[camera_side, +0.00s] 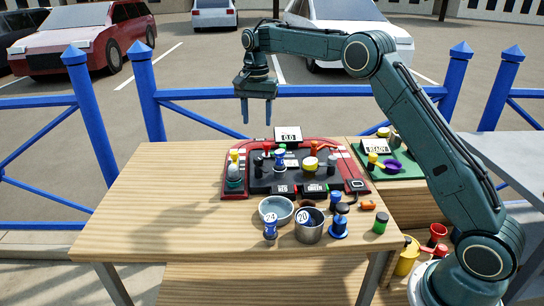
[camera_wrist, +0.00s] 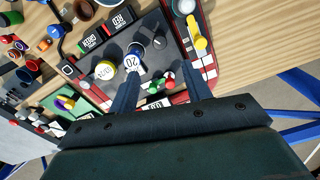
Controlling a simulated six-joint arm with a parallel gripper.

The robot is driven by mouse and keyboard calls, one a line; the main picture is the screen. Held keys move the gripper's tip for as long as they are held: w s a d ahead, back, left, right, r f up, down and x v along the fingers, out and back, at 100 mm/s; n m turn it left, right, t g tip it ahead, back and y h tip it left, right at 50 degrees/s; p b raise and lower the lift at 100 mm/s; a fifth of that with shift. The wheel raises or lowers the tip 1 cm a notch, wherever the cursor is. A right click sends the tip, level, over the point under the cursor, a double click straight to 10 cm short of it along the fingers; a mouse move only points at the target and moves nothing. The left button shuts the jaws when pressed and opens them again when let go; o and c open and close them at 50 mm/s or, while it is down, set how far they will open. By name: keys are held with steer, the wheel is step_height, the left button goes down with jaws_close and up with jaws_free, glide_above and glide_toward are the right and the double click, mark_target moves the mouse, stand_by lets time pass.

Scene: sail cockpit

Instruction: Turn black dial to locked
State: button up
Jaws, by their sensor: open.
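A black panel (camera_side: 290,184) on a red base (camera_side: 230,190) lies on the wooden table. Dark upright pieces stand on it, one at its left (camera_side: 258,167) and one at its right (camera_side: 331,164); I cannot tell which is the black dial or read its setting. In the wrist view a dark piece (camera_wrist: 159,42) shows on the panel (camera_wrist: 172,58). My gripper (camera_side: 257,122) is open and empty, pointing down, well above the panel's back left edge. In the wrist view its two fingers (camera_wrist: 161,76) reach over the panel, touching nothing visible.
A yellow knob (camera_side: 310,163) stands on the panel, and a display reading 0.0 (camera_side: 288,134) stands behind it. A bowl (camera_side: 276,210), a metal cup (camera_side: 309,226) and several small pieces sit in front. A green tray (camera_side: 389,163) is at right. The table's left side is clear.

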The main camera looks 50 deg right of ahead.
mark_target(258, 158)
step_height(258, 158, down, 13)
steer(key=shift+r, duration=0.15)
stand_by(0.4)
steer(key=c, duration=1)
